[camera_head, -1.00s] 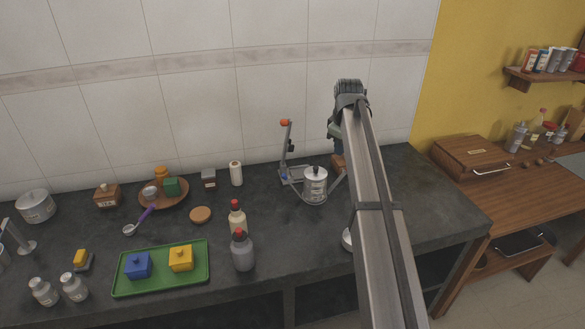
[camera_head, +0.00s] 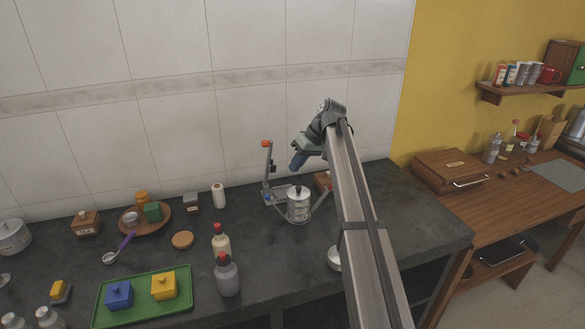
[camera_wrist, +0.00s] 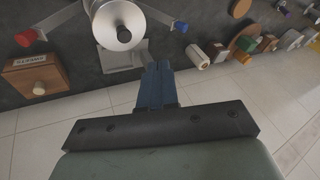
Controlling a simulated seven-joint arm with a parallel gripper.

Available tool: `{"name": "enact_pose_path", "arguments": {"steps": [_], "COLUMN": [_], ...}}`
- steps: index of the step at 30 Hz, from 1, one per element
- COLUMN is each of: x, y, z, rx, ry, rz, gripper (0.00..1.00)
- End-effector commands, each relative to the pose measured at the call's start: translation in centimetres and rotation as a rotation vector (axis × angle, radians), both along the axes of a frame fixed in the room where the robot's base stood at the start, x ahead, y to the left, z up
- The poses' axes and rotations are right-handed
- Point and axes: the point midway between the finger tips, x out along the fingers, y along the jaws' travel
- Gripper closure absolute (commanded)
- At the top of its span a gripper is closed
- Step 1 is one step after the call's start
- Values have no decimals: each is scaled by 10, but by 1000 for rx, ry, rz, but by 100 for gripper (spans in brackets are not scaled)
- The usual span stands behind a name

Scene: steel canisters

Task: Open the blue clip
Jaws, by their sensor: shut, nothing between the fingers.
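A steel canister (camera_head: 298,205) with a round lid and dark knob stands upright on a metal stand toward the right of the counter. In the wrist view the canister (camera_wrist: 118,25) is at the top, with an arm reaching out on each side. The blue clip (camera_wrist: 181,26) is at the end of the right-hand arm there, and a red clip (camera_wrist: 25,37) is at the left-hand end. In the head view, my gripper (camera_head: 297,166) is above and behind the canister. In the wrist view my blue fingers (camera_wrist: 155,72) are together, empty, and apart from the blue clip.
An orange-tipped upright post (camera_head: 267,160) rises behind the canister. A small wooden box (camera_wrist: 35,76) stands near the red clip, close to the tiled wall. A white roll (camera_head: 218,195) and two bottles (camera_head: 227,277) stand left of the canister. Counter between is clear.

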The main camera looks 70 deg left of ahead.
Motion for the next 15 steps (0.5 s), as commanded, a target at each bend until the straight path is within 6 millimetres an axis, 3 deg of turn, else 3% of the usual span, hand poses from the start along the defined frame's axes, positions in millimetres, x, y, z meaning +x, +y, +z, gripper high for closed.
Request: {"name": "enact_pose_path", "arguments": {"steps": [12, 15], "x": [-32, -44], "y": [16, 13], "z": [-65, -73], "rx": [0, 2], "ry": [-1, -1], "rz": [2, 3], "gripper": [100, 100]}}
